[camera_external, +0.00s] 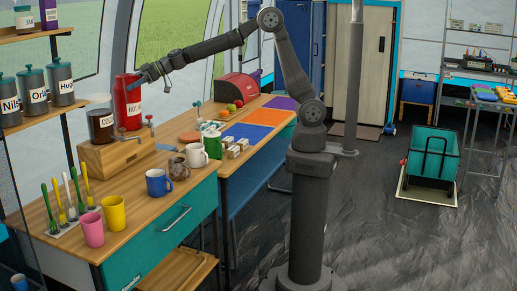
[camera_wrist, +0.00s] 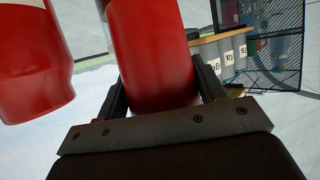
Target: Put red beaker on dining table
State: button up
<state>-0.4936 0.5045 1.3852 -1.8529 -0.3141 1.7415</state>
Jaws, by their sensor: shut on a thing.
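My gripper (camera_external: 146,74) is at the end of the outstretched arm, above the left wooden counter and close to a red hot-water container (camera_external: 127,104). In the wrist view my gripper (camera_wrist: 160,86) is shut on a red cylinder, the red beaker (camera_wrist: 150,50), with one finger on each side. The external view does not let me tell the beaker apart from the red container behind it. A table (camera_external: 283,103) with orange, blue and purple mats adjoins the counter's far end; it may be the dining table.
A second red body with a pale label (camera_wrist: 30,65) is close on the left in the wrist view. A glass jug (camera_external: 101,125) stands on a wooden block with taps. Several mugs, such as a blue mug (camera_external: 158,183), stand along the counter. Labelled canisters (camera_external: 32,92) line the left shelf.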

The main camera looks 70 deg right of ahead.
jog(key=w+d+r+m+t+h, duration=0.1)
jog(key=w+d+r, duration=0.1)
jog(key=d, duration=0.6)
jog(key=w+d+r+m+t+h, duration=0.1)
jog(key=w+d+r+m+h, duration=0.1)
jog(key=d, duration=0.6)
jog(key=s+d+f+m+t+h, duration=0.15)
jog(key=s+d+f, duration=0.25)
jog(key=d+f, duration=0.85)
jog(key=s+d+f+m+h, duration=0.2)
jog(key=s+d+f, duration=0.2)
jog(key=d+f, duration=0.85)
jog(key=d+f+m+h, duration=0.1)
jog(key=d+m+h, duration=0.35)
jog(key=d, duration=2.25)
jog(key=s+d+f+m+h, duration=0.15)
jog(key=s+d, duration=0.25)
jog(key=d, duration=0.7)
jog(key=s+d+m+h, duration=0.25)
jog(key=s+d, duration=0.25)
jog(key=d, duration=0.5)
jog(key=s+d+f+m+g+h, duration=0.3)
jog(key=s+d+h, duration=0.1)
jog(key=s+d, duration=1.6)
jog(key=shift+h, duration=0.3)
jog(key=shift+w+a+f, duration=0.1)
jog(key=shift+w+f, duration=2.6)
jog(key=shift+w, duration=0.3)
jog(key=shift+w+f, duration=2.7)
jog(key=shift+w, duration=0.25)
